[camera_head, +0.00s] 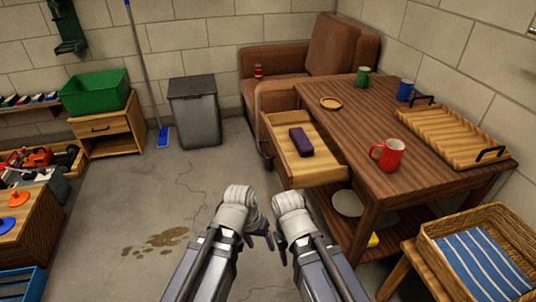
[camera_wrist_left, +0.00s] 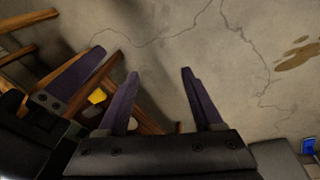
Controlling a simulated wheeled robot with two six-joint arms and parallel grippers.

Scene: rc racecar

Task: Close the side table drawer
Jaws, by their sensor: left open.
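The wooden side table (camera_head: 352,125) stands at the right in the head view. Its drawer (camera_head: 322,168) is pulled out toward the left, and a dark purple box (camera_head: 301,141) lies in it. My left gripper (camera_head: 262,234) is below and left of the drawer, apart from it. In the left wrist view my left gripper (camera_wrist_left: 160,73) is open and empty, with bare floor between its fingers. My right gripper (camera_head: 281,252) is close beside it, small and partly hidden by its wrist. A purple finger (camera_wrist_left: 75,80) beside the left gripper seems to be the right one's.
A red mug (camera_head: 387,155), green mug (camera_head: 363,77), blue mug (camera_head: 405,90) and wooden tray (camera_head: 455,130) stand on the table. A brown armchair (camera_head: 330,48) is behind it. A basket (camera_head: 510,228) is at the lower right. The floor left of the drawer is clear.

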